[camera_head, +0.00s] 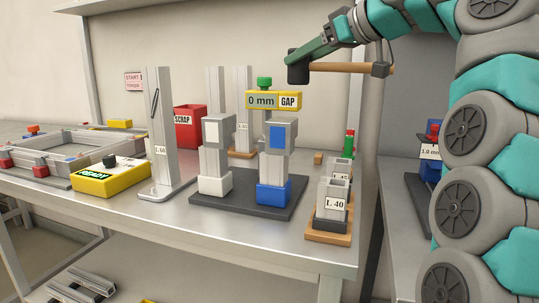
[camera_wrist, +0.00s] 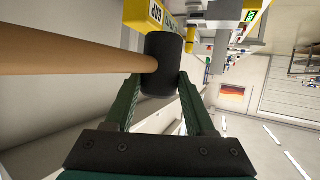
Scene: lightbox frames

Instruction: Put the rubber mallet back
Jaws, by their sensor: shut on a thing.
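The rubber mallet has a black head (camera_head: 298,69) and a wooden handle (camera_head: 345,67). It is in the air above the back right of the bench, and the handle points right, about level. My gripper (camera_head: 303,57) reaches down from the upper right and is shut on the head. In the wrist view, the green fingers of my gripper (camera_wrist: 160,82) press on both sides of the black head (camera_wrist: 162,52), and the handle (camera_wrist: 75,52) runs left. A dark bracket-like piece (camera_head: 381,68) shows at the handle's far end; I cannot tell whether they touch.
A gap fixture with a yellow "0 mm GAP" sign (camera_head: 262,100) stands just below left of the mallet. L 40 blocks (camera_head: 332,205) stand on a wooden base at the right edge. A tall L 60 post (camera_head: 158,130) and red scrap bin (camera_head: 188,125) are further left.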

